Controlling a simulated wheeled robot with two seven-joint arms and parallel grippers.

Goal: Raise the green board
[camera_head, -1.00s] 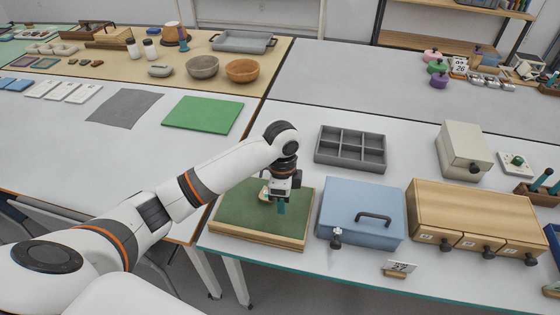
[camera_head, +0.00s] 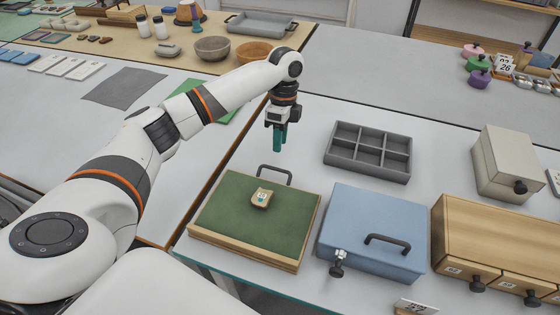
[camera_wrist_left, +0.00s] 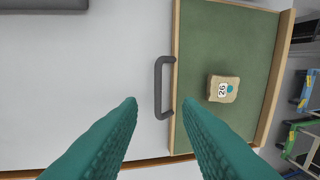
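The green board (camera_head: 225,207) lies flat on the white table, with a pale wooden edge and a dark grey handle (camera_head: 275,168) on its far side. A tan sherd (camera_head: 262,198) with a label reading 26 and a teal dot rests on the board. My left gripper (camera_head: 279,143) points down, open and empty, above the handle area and apart from it. In the left wrist view the handle (camera_wrist_left: 158,88) shows between the two teal fingertips (camera_wrist_left: 160,103), and the sherd (camera_wrist_left: 223,89) lies to its right. My right gripper is not in view.
A blue box (camera_head: 360,220) with a handle stands right of the board. A grey compartment tray (camera_head: 369,150) lies behind it. A wooden drawer unit (camera_head: 490,235) and a light box (camera_head: 505,160) stand farther right. Bare table lies between the board and the grey tray.

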